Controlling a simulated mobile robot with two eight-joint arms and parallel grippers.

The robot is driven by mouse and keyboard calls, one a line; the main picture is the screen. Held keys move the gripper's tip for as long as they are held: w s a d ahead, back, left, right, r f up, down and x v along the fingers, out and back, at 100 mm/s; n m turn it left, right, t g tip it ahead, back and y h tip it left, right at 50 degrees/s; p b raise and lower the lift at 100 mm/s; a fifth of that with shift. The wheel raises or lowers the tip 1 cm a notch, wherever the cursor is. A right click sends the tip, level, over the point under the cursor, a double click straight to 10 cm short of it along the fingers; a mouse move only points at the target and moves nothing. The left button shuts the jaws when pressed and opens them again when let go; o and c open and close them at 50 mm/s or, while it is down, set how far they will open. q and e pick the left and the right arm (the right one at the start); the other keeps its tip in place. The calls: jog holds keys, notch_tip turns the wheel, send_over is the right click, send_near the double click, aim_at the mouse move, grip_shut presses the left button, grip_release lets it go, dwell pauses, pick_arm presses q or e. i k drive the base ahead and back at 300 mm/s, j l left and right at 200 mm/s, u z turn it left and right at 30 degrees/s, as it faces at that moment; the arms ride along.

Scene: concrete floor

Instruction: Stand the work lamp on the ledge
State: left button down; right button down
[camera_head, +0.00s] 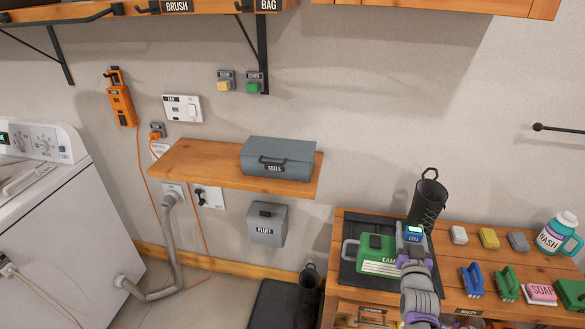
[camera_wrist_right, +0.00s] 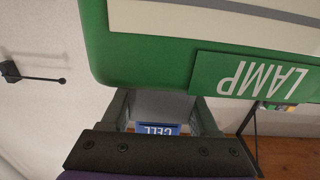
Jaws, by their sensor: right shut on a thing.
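The green work lamp (camera_head: 379,267), with cream stripes and a LAMP label, is on a dark mat (camera_head: 346,277) on the wooden bench, its grey handle on the left. My right gripper (camera_head: 411,241) is at the lamp's right side. In the right wrist view the gripper (camera_wrist_right: 162,115) is shut on a grey cell (camera_wrist_right: 158,104) with a blue CELL label, which meets the lamp's green body (camera_wrist_right: 145,60). I cannot tell how far the cell sits in the lamp. The wooden ledge (camera_head: 205,168) is on the wall, up and left. My left gripper is out of view.
A grey CELLS box (camera_head: 278,160) stands on the ledge's right part; the left part is bare. Brushes (camera_head: 507,282), soap (camera_head: 541,292) and a WASH bottle (camera_head: 560,233) crowd the bench's right side.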

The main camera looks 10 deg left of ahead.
aim_at(196, 162)
jog(key=j, duration=1.05)
jog(key=k+j, duration=0.15)
jog(key=j, duration=1.9)
jog(key=k, duration=0.05)
